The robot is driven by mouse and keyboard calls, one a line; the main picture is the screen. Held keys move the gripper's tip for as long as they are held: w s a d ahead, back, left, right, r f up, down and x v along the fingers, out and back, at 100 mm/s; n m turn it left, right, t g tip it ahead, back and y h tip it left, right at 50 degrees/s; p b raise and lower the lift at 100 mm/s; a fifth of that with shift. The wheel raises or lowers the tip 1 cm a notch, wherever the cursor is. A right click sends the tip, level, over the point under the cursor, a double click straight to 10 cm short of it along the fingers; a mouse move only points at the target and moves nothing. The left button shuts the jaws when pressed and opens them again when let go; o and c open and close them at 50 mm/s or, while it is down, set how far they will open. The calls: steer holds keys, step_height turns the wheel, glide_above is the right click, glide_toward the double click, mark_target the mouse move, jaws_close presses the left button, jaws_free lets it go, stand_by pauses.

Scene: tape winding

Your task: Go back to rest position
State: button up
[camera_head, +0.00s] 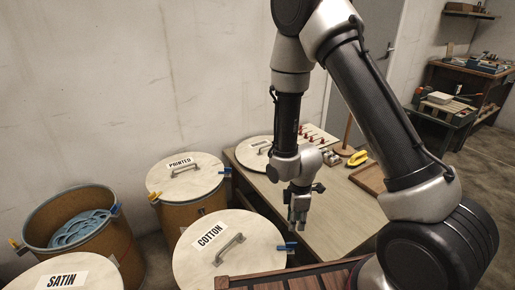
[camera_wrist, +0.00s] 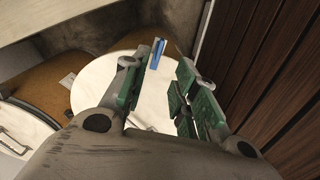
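My gripper (camera_head: 299,222) hangs pointing down in the head view, above the near left part of the table and right of the drum lid labelled COTTON. In the wrist view my gripper (camera_wrist: 163,108) shows its green-padded fingers spread apart with nothing between them. Behind the fingers lie a white round lid (camera_wrist: 95,85) and a blue clip (camera_wrist: 157,53).
Lidded drums labelled PRINTED (camera_head: 170,188), COTTON (camera_head: 200,265) and SATIN (camera_head: 50,283) stand at the left. An open drum (camera_head: 112,250) holds blue tape. A table (camera_head: 345,215) carries a yellow tool (camera_head: 357,158) and a wooden tray (camera_head: 370,178). A workbench (camera_head: 440,75) stands far right.

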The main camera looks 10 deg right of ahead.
steer(key=s+d+m+g+h, duration=0.1)
steer(key=s+d+m+g, duration=0.1)
steer(key=s+m, duration=0.25)
steer(key=s+d+r+m+t, duration=0.2)
steer(key=s+d+r+m, duration=0.1)
steer(key=r, duration=1)
steer(key=s+d+r+m+t, duration=0.2)
steer(key=s+d+r+m, duration=0.2)
steer(key=r, duration=0.9)
steer(key=s+d+r+m+t+y, duration=0.1)
steer(key=d+r+m, duration=0.4)
steer(key=r, duration=0.8)
steer(key=shift+s+d+t, duration=0.2)
steer(key=shift+s+t, duration=0.5)
steer(key=shift+s, duration=0.55)
steer(key=shift+r, duration=0.15)
